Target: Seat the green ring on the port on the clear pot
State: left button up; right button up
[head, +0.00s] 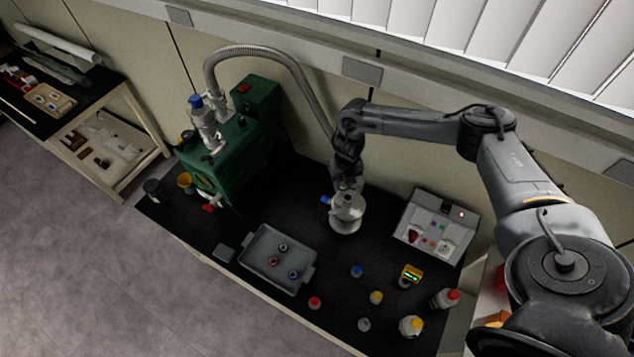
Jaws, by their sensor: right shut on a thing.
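The clear pot (347,222) stands upright on the black bench top near the middle, with a blue-tipped part (325,200) at its left side. My right gripper (346,184) points down right over the top of the pot and is shut. A small bit of green, the green ring (343,187), shows at its fingertips, at or just above the pot's top. The fingers hide most of the ring and the port, so I cannot tell whether the ring touches the port. My left gripper is not in view.
A grey tray (249,257) with several small ring-like parts lies in front left of the pot. A green machine (233,160) with a grey hose (262,50) stands at the left. A control box (437,224) is at the right. Several capped bottles (411,326) stand at the front right.

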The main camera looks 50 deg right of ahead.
jog(key=shift+s+d+f+b, duration=0.25)
jog(key=shift+d+f+b, duration=0.1)
jog(key=shift+f+b, duration=0.4)
jog(key=shift+s+d+f+b, duration=0.25)
jog(key=shift+d+f+b, duration=0.1)
jog(key=shift+f+b, duration=0.4)
jog(key=shift+s+d+f+b, duration=0.3)
jog(key=shift+f+b, duration=0.3)
jog(key=shift+f, duration=0.25)
jog(key=shift+w, duration=0.1)
jog(key=shift+f, duration=0.25)
jog(key=shift+f+b, duration=0.35)
jog(key=shift+f, duration=0.05)
jog(key=shift+f, duration=0.1)
